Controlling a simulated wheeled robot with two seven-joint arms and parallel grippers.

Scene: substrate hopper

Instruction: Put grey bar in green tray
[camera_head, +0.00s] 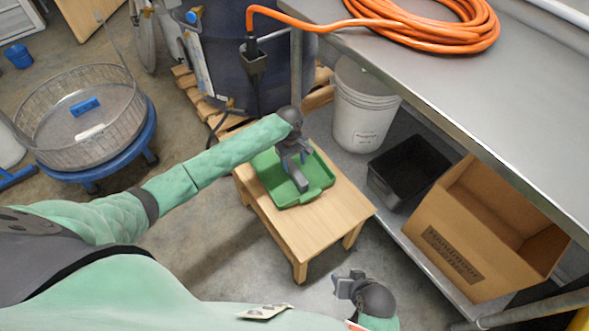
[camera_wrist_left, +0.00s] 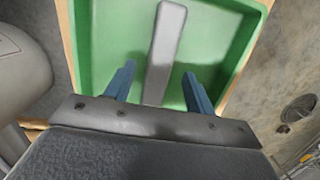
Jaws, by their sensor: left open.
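The green tray (camera_head: 314,192) sits on a small wooden table. My left gripper (camera_head: 297,165) is above the tray, with its fingers pointing down into it. The grey bar (camera_wrist_left: 165,48) lies lengthwise inside the tray (camera_wrist_left: 105,25) in the left wrist view. The two blue-grey fingers (camera_wrist_left: 158,88) are spread apart on either side of the bar, with clear gaps. In the head view the gripper partly hides the bar (camera_head: 299,181). My right gripper (camera_head: 346,285) hangs low at the bottom, right of centre; its jaw opening is unclear.
The wooden table (camera_head: 325,225) has bare room at its front. A white bucket (camera_head: 360,115), a black bin (camera_head: 408,170) and a cardboard box (camera_head: 465,235) stand to the right. A metal bench (camera_head: 480,80) overhangs them, with an orange hose (camera_head: 440,40) on top.

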